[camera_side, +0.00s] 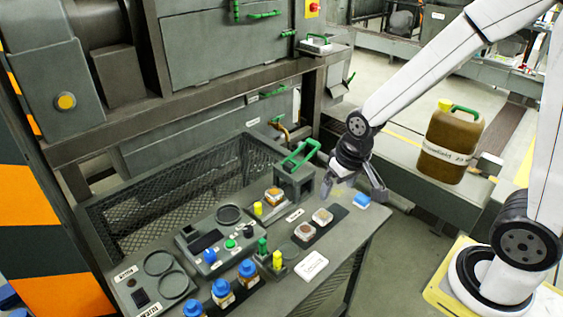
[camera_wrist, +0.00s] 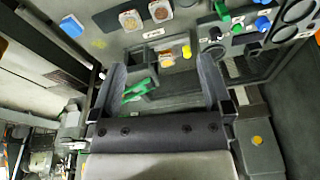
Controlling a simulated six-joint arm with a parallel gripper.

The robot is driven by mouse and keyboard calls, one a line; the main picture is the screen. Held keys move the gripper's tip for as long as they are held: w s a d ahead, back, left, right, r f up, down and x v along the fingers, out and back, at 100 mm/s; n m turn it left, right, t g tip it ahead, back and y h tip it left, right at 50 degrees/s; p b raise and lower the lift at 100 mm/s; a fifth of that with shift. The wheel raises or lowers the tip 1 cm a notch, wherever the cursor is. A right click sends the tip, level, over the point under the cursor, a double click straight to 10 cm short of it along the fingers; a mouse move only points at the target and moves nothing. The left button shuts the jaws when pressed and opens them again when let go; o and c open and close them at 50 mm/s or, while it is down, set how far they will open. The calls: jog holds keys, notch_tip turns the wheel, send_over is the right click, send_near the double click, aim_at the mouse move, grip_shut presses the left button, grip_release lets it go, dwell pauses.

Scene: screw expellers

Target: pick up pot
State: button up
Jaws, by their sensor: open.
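A dark grey box-like pot (camera_side: 293,187) with a raised green handle (camera_side: 302,154) stands at the back right of the workbench. No other thing in view is clearly the pot. My gripper (camera_side: 360,190) is open and empty, above the bench's right edge, to the right of the pot and apart from it. In the wrist view, the fingers of my gripper (camera_wrist: 163,70) are spread wide. The green handle (camera_wrist: 138,91) shows between them, nearer the left finger, with the grey pot (camera_wrist: 172,85) beside it. I see no contact.
The bench (camera_side: 345,262) holds two sample dishes (camera_side: 322,216), a blue block (camera_side: 362,200), a small amber jar (camera_side: 274,195), a control panel (camera_side: 205,240) and several blue-capped bottles (camera_side: 222,290). A mesh guard (camera_side: 165,205) lines the back. A brown jug (camera_side: 452,145) stands right.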

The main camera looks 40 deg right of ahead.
jog(key=w+d+f+m+g, duration=0.1)
jog(key=w+f+m, duration=0.1)
jog(key=w+m, duration=0.35)
jog(key=w+d+f+m, duration=0.1)
jog(key=w+f+m, duration=0.1)
jog(key=w, duration=0.7)
jog(key=m+g, duration=0.1)
jog(key=m, duration=0.7)
send_over(274, 190)
jog(key=s, duration=0.1)
notch_tip(274, 190, down, 9)
jog(key=shift+a+r, duration=0.1)
jog(key=shift+w+f+m, duration=0.25)
jog(key=shift+w+f, duration=0.05)
jog(key=shift+f, duration=0.2)
jog(key=shift+f, duration=0.1)
jog(key=shift+f, duration=1.2)
jog(key=shift+f, duration=0.1)
jog(key=shift+f, duration=2.5)
